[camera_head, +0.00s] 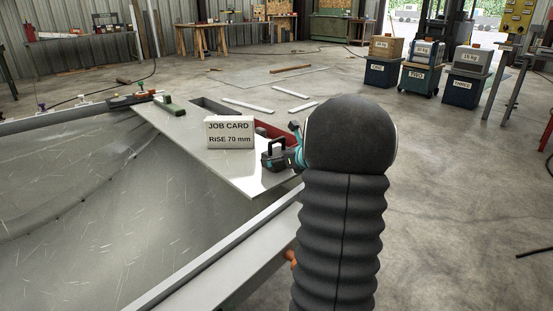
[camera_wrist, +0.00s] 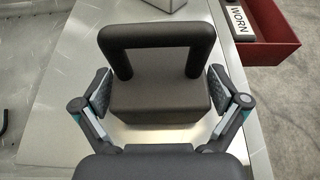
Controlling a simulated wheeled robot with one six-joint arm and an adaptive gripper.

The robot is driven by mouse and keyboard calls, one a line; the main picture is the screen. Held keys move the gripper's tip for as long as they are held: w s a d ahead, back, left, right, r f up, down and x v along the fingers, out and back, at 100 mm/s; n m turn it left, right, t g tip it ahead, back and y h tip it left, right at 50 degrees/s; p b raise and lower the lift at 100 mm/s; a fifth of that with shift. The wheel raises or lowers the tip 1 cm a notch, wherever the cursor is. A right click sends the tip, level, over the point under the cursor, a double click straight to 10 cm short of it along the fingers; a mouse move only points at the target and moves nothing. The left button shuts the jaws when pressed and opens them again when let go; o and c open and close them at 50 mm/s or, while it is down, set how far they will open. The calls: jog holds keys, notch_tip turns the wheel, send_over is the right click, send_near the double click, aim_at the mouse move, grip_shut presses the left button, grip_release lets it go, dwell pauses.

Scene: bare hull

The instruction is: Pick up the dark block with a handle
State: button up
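The dark block with a handle (camera_head: 274,157) sits upright on the pale metal board (camera_head: 232,172), near the board's right edge. In the wrist view the block (camera_wrist: 160,98) is at the centre, its arched handle (camera_wrist: 157,32) standing up from its top. My gripper (camera_wrist: 158,88) is open, with one finger on the block's left and one on its right. Narrow gaps seem to show between pads and block; contact cannot be told for certain. In the head view my gripper (camera_head: 297,148) is beside the block, partly hidden by my arm.
A job card reading "RISE 70 mm" (camera_head: 230,133) stands just behind the block. A red tray (camera_wrist: 262,48) holding a piece marked "WORN" (camera_wrist: 237,16) lies at the right. A green-handled tool (camera_head: 170,106) rests on the board's far end. Labelled crates (camera_head: 421,70) stand away on the floor.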

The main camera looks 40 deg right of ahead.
jog(key=c, duration=1.2)
jog(key=shift+r, duration=0.2)
jog(key=shift+c, duration=1)
